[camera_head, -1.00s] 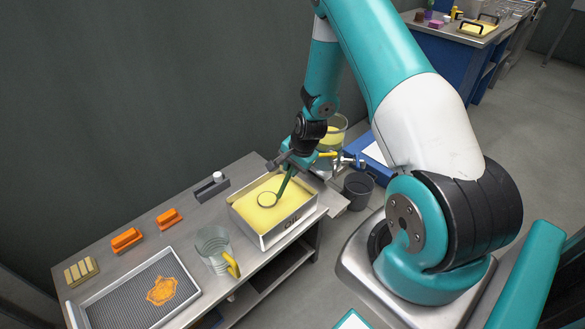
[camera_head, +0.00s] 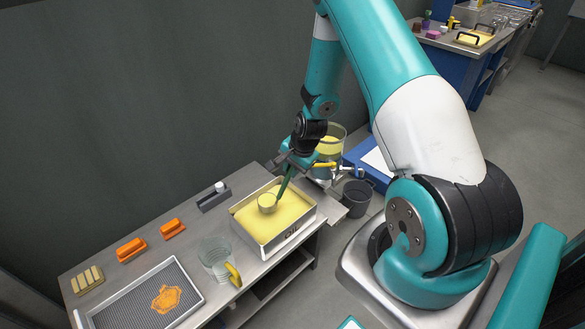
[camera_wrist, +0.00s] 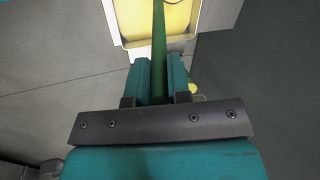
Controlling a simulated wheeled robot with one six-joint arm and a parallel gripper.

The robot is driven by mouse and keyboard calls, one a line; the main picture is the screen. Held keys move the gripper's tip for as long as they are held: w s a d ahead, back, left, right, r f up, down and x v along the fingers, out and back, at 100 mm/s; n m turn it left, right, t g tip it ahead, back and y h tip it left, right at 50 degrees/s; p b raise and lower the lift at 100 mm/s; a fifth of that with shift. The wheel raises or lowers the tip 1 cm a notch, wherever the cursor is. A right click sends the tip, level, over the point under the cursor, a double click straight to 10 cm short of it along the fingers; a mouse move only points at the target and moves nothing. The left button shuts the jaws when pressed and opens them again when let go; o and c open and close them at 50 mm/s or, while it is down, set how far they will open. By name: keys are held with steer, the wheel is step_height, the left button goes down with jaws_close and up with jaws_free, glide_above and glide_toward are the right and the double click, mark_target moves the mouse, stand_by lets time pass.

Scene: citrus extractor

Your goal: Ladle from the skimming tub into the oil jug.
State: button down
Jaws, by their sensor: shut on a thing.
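My gripper (camera_wrist: 159,78) is shut on the green handle of the ladle (camera_wrist: 158,32); it also shows above the tub's back right in the head view (camera_head: 291,162). The ladle's round bowl (camera_head: 267,203) is at the yellow surface in the skimming tub, towards the tub's left side. I cannot tell how full the bowl is. The skimming tub (camera_head: 283,243) is a pale rectangular box of yellow liquid, standing on the steel table. The oil jug (camera_head: 215,262) is clear with a yellow handle and stands left of the tub, near the table's front. It looks empty.
A tray (camera_head: 187,272) with an orange patch lies at the front left. Orange blocks (camera_head: 131,249) and a grey holder (camera_head: 213,197) line the back. A glass vessel of yellow liquid (camera_head: 330,143) and a dark bucket (camera_head: 356,194) are to the right.

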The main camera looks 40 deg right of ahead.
steer(key=shift+r+p, duration=1.95)
steer(key=shift+r, duration=0.5)
